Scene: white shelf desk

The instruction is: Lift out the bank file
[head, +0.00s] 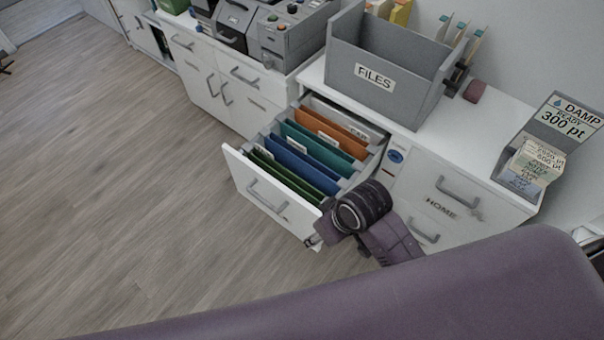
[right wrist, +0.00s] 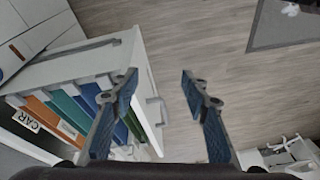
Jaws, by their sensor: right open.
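An open drawer (head: 237,164) of the white desk holds hanging files. From back to front they are grey, orange (head: 333,132), teal (head: 312,146), blue (head: 300,166) and green (head: 283,177). Most labels are too small to read in the head view, so I cannot tell which is the bank file. In the right wrist view the drawer is at the left, with a CAR label (right wrist: 25,119) by the orange file. My right gripper (right wrist: 160,80) is open and empty, by the drawer's front end; it also shows in the head view (head: 312,241). My left gripper is not in view.
A grey box marked FILES (head: 350,42) stands on the desk above the drawer. A HOME drawer (head: 440,205) is shut at the right. The floor at the left is clear.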

